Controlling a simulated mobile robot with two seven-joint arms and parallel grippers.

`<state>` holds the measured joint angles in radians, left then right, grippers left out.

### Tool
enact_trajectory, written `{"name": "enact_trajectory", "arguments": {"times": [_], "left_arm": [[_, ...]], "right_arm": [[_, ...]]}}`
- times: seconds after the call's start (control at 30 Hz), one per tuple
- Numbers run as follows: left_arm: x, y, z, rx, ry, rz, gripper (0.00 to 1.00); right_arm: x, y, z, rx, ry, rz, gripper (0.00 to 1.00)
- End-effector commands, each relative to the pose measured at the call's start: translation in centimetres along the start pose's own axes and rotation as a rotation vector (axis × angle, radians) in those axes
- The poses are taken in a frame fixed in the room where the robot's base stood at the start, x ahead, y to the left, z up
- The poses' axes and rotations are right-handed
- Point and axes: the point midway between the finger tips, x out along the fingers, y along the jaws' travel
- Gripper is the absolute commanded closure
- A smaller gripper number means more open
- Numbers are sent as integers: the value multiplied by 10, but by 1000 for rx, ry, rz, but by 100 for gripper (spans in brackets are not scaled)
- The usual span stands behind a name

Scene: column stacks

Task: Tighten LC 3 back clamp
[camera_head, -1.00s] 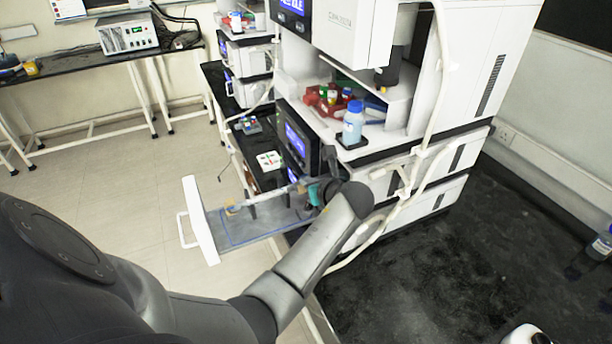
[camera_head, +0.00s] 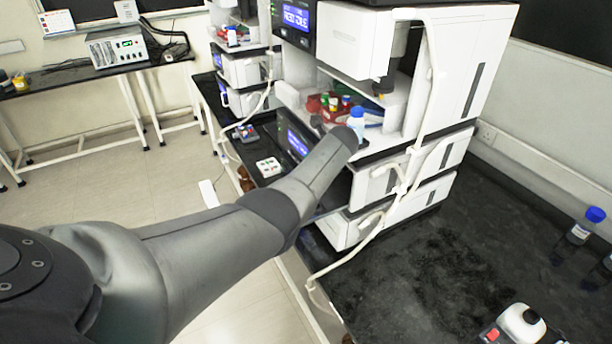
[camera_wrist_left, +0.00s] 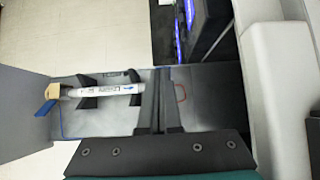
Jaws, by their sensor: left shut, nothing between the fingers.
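In the left wrist view, an open grey drawer tray (camera_wrist_left: 110,128) holds a slim white column (camera_wrist_left: 110,90) with a printed label and a tan end fitting at its left. Two black clamps stand at the column, a left one (camera_wrist_left: 87,98) and a right one (camera_wrist_left: 135,98). I cannot tell how tight they are. My left gripper (camera_wrist_left: 161,78) is shut and empty, just right of the column's right end. Touching or apart, I cannot tell. My right gripper is not in view.
The black bench (camera_head: 420,270) is clear in the middle; a dark blue-capped bottle (camera_head: 580,228) stands at right.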

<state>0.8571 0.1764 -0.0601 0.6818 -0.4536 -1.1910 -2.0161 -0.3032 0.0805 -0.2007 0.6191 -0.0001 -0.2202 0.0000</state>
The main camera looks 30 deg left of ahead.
Motion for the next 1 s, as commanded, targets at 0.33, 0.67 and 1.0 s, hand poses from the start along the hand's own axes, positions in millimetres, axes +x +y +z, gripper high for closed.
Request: {"name": "enact_trajectory", "arguments": {"times": [0.33,0.67,1.0], "left_arm": [[4,-2,6,-2,123,0,100],[8,-2,8,0,190,0,100],[12,-2,10,1,190,1,100]], "right_arm": [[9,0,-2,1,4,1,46],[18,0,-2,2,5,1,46],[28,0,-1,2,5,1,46]]}}
